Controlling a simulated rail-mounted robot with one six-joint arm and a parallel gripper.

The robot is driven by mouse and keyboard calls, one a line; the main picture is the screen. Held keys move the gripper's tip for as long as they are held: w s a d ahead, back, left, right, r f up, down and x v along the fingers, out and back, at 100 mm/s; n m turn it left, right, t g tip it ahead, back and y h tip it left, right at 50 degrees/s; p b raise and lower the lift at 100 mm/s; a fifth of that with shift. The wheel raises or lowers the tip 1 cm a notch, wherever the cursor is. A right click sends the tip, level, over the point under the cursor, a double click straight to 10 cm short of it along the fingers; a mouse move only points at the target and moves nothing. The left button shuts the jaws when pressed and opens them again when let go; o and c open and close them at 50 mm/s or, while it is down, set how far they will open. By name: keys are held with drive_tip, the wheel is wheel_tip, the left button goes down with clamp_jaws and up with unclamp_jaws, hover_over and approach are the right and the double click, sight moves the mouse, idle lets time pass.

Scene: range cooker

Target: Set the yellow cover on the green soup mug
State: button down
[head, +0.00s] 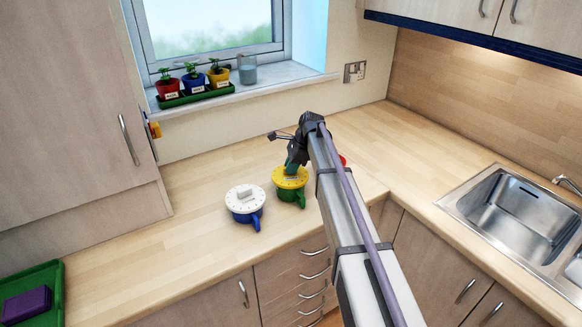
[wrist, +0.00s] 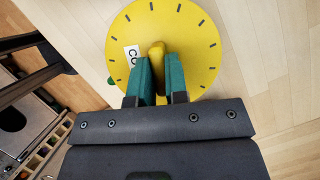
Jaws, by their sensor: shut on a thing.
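The yellow cover (head: 290,178) sits on top of the green soup mug (head: 291,195) on the wooden worktop, looking about level. In the wrist view the yellow cover (wrist: 200,45) is a round disc with dark marks around its rim, a white label and a raised handle. My gripper (wrist: 160,70) is shut on that handle, one teal finger on each side. In the head view my gripper (head: 293,165) is above the cover and partly hides it. In the wrist view the cover hides most of the mug; only a bit of green shows at its left edge.
A blue mug with a white cover (head: 245,198) stands just left of the green mug. A red thing (head: 342,160) is mostly hidden behind my arm. A green tray with a purple block (head: 27,304) is at far left. The sink (head: 515,215) is at right. The worktop behind is clear.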

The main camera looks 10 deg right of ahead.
drive_tip(key=shift+f+b, duration=0.65)
drive_tip(key=c, duration=1.4)
unclamp_jaws()
drive_tip(key=shift+r, duration=0.1)
drive_tip(key=p+v, duration=1)
drive_tip(key=v, duration=0.1)
